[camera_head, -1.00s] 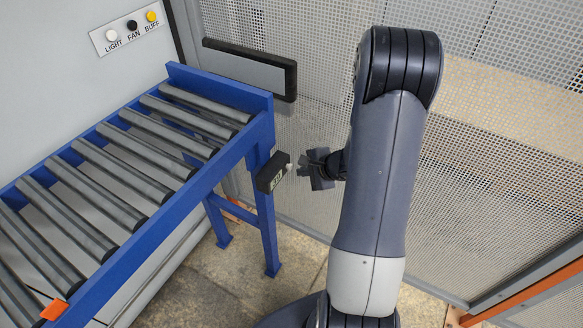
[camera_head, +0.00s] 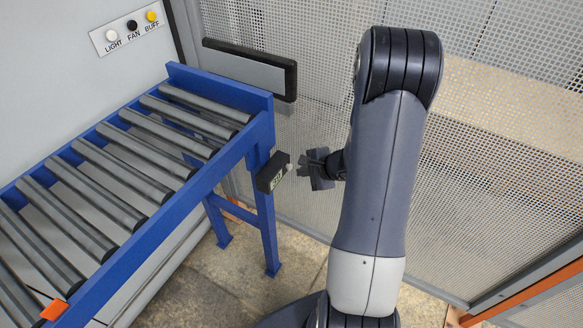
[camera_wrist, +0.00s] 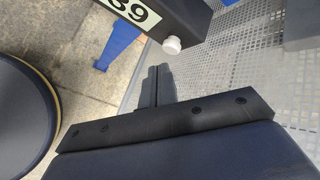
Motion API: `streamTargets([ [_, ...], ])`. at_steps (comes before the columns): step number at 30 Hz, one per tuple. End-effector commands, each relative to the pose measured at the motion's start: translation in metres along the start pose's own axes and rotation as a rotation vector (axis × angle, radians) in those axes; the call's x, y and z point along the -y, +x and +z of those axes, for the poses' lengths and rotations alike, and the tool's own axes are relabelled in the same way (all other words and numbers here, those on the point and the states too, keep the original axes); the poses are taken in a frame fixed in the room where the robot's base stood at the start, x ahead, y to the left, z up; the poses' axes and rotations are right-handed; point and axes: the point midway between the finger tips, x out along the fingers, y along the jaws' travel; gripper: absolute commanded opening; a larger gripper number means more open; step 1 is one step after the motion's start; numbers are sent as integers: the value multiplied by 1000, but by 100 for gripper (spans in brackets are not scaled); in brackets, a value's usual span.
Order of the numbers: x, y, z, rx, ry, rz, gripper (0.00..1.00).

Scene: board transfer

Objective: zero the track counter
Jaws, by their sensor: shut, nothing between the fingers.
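The track counter (camera_head: 271,173) is a small black box on the blue leg of the roller table, with a pale digit display. In the wrist view the counter (camera_wrist: 172,16) is at the top, its display partly cut off, with digits that look like "39" in sight. A white round knob (camera_wrist: 172,45) sticks out of its end. My gripper (camera_head: 301,167) is to the right of the counter, close to the knob end. In the wrist view my gripper (camera_wrist: 158,72) has its fingers together and empty, just below the knob, with a small gap seeming to remain.
The blue roller table (camera_head: 200,185) fills the left, with an orange tag (camera_head: 54,310) on its near edge. A wall panel (camera_head: 130,28) carries knobs marked LIGHT, FAN and BUFF. A black-and-grey bar (camera_head: 250,70) and mesh fencing (camera_head: 480,170) stand behind.

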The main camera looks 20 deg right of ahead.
Motion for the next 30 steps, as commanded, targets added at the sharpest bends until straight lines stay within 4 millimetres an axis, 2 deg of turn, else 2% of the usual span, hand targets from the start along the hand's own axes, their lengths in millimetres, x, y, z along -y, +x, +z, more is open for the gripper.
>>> streamTargets([
  [30,5,7,5,0,-1,0,0],
])
